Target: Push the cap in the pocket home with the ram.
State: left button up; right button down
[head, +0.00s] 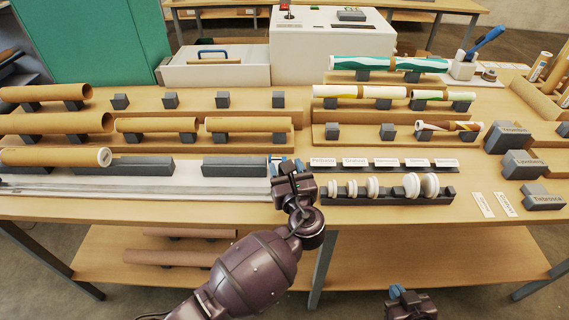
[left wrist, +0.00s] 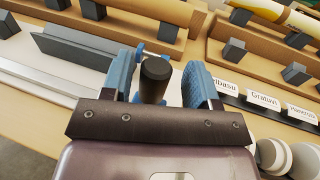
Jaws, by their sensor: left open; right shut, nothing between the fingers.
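My left gripper (head: 278,161) is over the right end of the long pale rail (head: 150,190) at the front of the table. In the left wrist view, its blue fingers (left wrist: 162,70) are open, either side of an upright dark round handle (left wrist: 154,80), likely the ram's; a gap shows beside the handle. The pocket and any cap in it are hidden or cannot be made out. A brown tube (head: 50,157) lies at the rail's left, its pale round end facing right. My right gripper (head: 398,292) is shut and empty, low in front of the table.
Several white caps (head: 411,186) stand in a dark rack (head: 450,198) right of my left gripper, with name labels (head: 385,162) behind. Long grey blocks (head: 235,167) line the rail's back. Tubes on stepped wooden stands fill the back.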

pick_arm(q)
jog(key=s+d, duration=0.1)
jog(key=s, duration=0.7)
jog(key=shift+s+d, duration=0.3)
jog(key=shift+d, duration=0.05)
jog(key=s+a+f+n+g, duration=0.3)
jog(key=a+n, duration=0.3)
jog(key=a, duration=0.1)
jog(key=s+a+f+n+g+y, duration=0.1)
jog(key=s+a+f+n+g, duration=0.2)
jog(key=a+n, duration=0.35)
jog(key=s+a+f+n+g, duration=0.2)
jog(key=a+f+n+g, duration=0.15)
jog(key=a+n, duration=0.3)
jog(key=s+a+r+n+g+h, duration=0.3)
jog(key=s+a+n+g, duration=0.2)
jog(key=s+a+n, duration=0.95)
jog(key=w+d+f+t+h, duration=0.1)
jog(key=w+f+t, duration=0.5)
jog(key=f+t, duration=0.2)
jog(key=shift+f, duration=1.1)
jog(key=shift+w+m+t, duration=0.1)
jog(key=shift+m+t, duration=0.15)
